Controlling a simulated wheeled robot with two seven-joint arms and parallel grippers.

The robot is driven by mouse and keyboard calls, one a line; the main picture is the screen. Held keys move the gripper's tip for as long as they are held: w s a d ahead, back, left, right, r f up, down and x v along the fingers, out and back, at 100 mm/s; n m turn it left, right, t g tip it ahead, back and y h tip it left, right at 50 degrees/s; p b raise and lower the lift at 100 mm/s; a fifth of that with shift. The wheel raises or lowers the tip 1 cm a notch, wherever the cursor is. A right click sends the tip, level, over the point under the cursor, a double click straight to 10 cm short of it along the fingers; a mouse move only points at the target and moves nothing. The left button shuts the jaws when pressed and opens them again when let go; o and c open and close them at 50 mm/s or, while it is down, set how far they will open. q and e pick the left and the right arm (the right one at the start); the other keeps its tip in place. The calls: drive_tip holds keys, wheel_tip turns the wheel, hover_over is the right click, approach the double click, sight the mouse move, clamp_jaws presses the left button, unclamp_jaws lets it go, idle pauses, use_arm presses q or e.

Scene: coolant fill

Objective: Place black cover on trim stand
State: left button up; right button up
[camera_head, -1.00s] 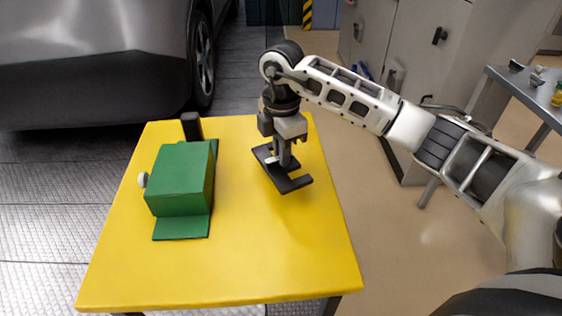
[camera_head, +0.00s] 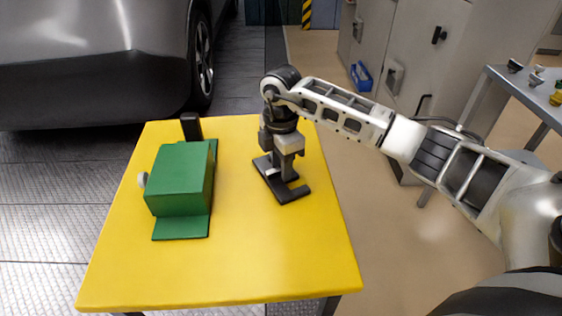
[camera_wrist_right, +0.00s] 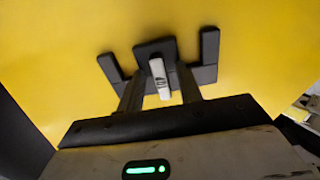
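The black cover (camera_head: 292,193) is a flat black piece with cut-outs and lies on the right half of the yellow table top, which I take as the trim stand (camera_head: 250,265). In the right wrist view, the cover (camera_wrist_right: 207,73) has a pale upright tab (camera_wrist_right: 157,72). My right gripper (camera_head: 287,170) is low over the cover. Its fingers stand on either side of the tab with gaps, so it looks open. The fingers partly hide the cover. My left gripper is in neither view now.
A green box-shaped part (camera_head: 180,180) with a flange and a pale knob stands on the left of the yellow top. A black post (camera_head: 191,127) is behind it. The front of the top is clear. A car (camera_head: 100,60) is at the back left, cabinets (camera_head: 420,50) at the back right.

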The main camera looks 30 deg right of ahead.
drive_tip(key=shift+r, duration=0.2)
wheel_tip(320, 180, up, 12)
idle(0.4)
idle(0.4)
